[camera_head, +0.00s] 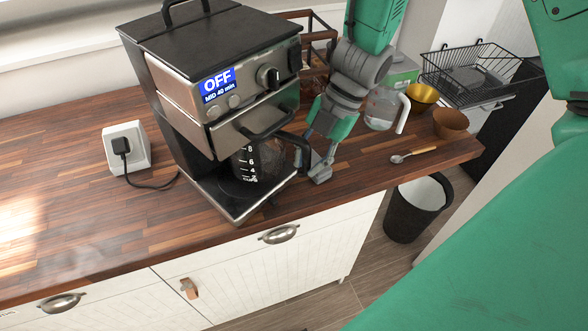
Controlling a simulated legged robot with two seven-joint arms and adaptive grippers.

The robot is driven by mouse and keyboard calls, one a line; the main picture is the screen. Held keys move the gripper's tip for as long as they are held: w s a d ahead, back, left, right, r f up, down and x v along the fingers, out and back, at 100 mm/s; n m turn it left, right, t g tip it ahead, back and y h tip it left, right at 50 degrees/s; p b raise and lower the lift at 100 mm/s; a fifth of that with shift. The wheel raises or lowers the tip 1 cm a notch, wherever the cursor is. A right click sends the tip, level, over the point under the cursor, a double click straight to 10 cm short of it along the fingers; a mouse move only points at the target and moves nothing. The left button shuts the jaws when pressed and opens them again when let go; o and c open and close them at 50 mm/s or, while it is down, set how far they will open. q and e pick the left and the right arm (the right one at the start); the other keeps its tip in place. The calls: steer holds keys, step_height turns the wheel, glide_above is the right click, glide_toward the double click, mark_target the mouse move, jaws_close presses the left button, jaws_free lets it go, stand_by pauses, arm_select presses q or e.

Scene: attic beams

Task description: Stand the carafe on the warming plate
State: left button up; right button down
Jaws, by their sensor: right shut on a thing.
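The glass carafe (258,160) with white level marks and a black handle is inside the coffee maker (215,75), under its brew head. It looks upright over the dark warming plate (231,188); I cannot tell whether its base fully rests on it. The coffee maker's display reads OFF. My right gripper (316,160) is at the carafe's right side, shut on its handle, and hides part of it. My left gripper is not in view.
A glass jug (380,108), a gold bowl (423,96), a brown bowl (450,124) and a spoon (413,154) lie to the right. A wall socket (127,147) with a cord is on the left. A bin (416,210) stands below. The left worktop (60,190) is clear.

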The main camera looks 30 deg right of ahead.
steer(key=a, duration=0.1)
steer(key=a+f, duration=0.1)
steer(key=a, duration=0.1)
steer(key=shift+w+f, duration=0.2)
steer(key=shift+f, duration=0.05)
steer(key=c, duration=1.5)
jaws_free()
steer(key=shift+d, duration=0.1)
steer(key=shift+o, duration=0.2)
steer(key=p+v, duration=0.2)
steer(key=v, duration=1)
steer(key=shift+s, duration=0.15)
